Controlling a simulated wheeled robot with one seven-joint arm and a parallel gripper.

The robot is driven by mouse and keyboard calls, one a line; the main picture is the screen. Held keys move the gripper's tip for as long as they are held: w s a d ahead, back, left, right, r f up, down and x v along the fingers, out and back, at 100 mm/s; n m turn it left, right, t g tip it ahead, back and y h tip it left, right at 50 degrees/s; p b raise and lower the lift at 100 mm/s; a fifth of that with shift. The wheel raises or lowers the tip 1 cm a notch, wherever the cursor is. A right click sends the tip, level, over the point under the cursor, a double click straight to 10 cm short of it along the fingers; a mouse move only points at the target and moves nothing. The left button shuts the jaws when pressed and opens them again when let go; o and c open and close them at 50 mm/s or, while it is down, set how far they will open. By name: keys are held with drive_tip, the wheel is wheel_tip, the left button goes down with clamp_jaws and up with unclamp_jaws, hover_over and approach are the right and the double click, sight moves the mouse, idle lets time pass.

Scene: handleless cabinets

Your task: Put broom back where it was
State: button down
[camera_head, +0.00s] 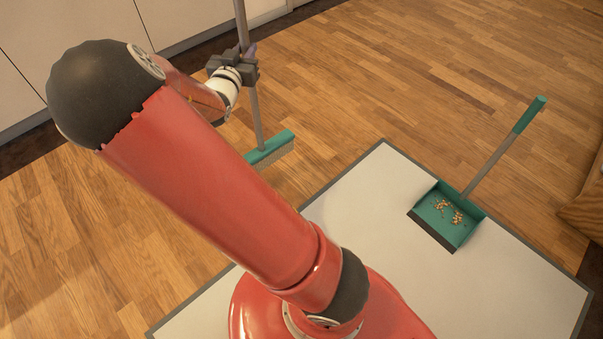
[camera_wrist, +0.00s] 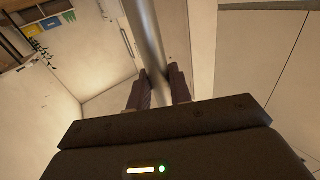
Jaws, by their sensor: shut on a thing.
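The broom (camera_head: 257,119) has a long grey stick and a teal head (camera_head: 270,147) with pale bristles. It stands nearly upright, its head low over the wooden floor; I cannot tell whether the bristles touch it. My gripper (camera_head: 248,52) is shut on the broom's stick, well above the head. In the wrist view the stick (camera_wrist: 146,35) runs up between the two dark fingers (camera_wrist: 159,88). The upper end of the stick is outside the head view.
A teal dustpan (camera_head: 446,217) holding small crumbs lies on the white mat (camera_head: 355,210), its handle pointing up right. Pale cabinets (camera_head: 180,20) line the upper left. A wooden piece (camera_head: 585,210) is at the right edge. Wooden floor between is clear.

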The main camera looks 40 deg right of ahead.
drive_tip(key=s+d+r+m+g+h+b, duration=0.1)
drive_tip(key=s+d+r+m+g+h, duration=0.15)
drive_tip(key=d, duration=0.45)
drive_tip(key=s+d+r+m+g+h+b, duration=0.1)
drive_tip(key=d+r+m+g, duration=0.2)
drive_tip(key=d, duration=0.5)
wheel_tip(320, 180, down, 19)
drive_tip(key=n+b, duration=0.1)
drive_tip(key=b, duration=0.3)
drive_tip(key=shift+w, duration=0.2)
drive_tip(key=shift+a+n+y, duration=0.1)
drive_tip(key=shift+n+y, duration=0.15)
drive_tip(key=shift+f+b, duration=0.15)
drive_tip(key=shift+b, duration=0.15)
drive_tip(key=c, duration=1.3)
unclamp_jaws()
